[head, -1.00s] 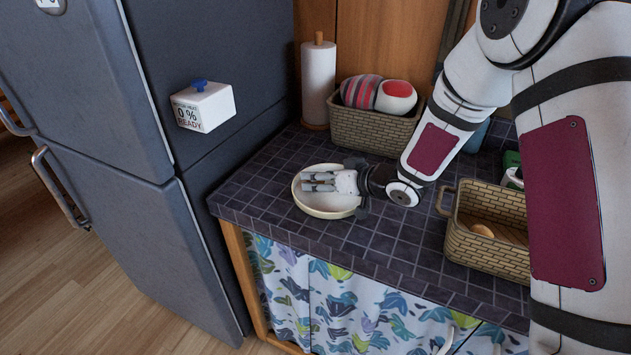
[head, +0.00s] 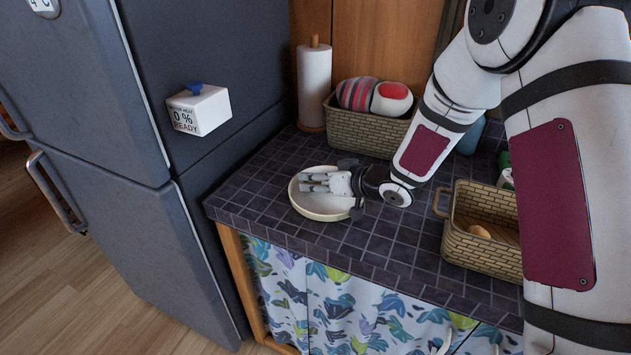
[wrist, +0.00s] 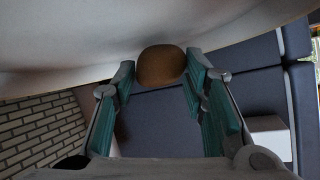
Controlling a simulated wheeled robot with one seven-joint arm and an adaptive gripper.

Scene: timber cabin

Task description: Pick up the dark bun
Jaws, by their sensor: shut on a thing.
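A brown, rounded dark bun (wrist: 162,65) sits between the fingertips of my gripper (wrist: 160,80) in the wrist view. My gripper is shut on it. In the head view my gripper (head: 316,183) reaches in from the right, low over a round cream bowl (head: 322,208) on the dark tiled counter. The bun cannot be made out there. The bowl's pale surface (wrist: 60,45) fills the top of the wrist view, close to the bun; I cannot tell whether they touch.
A woven basket (head: 448,244) holding lighter buns (head: 491,234) stands at right on the counter. Another basket (head: 362,135) with striped and red-white items and a paper towel roll (head: 315,85) stand behind. A grey fridge (head: 165,225) is at left.

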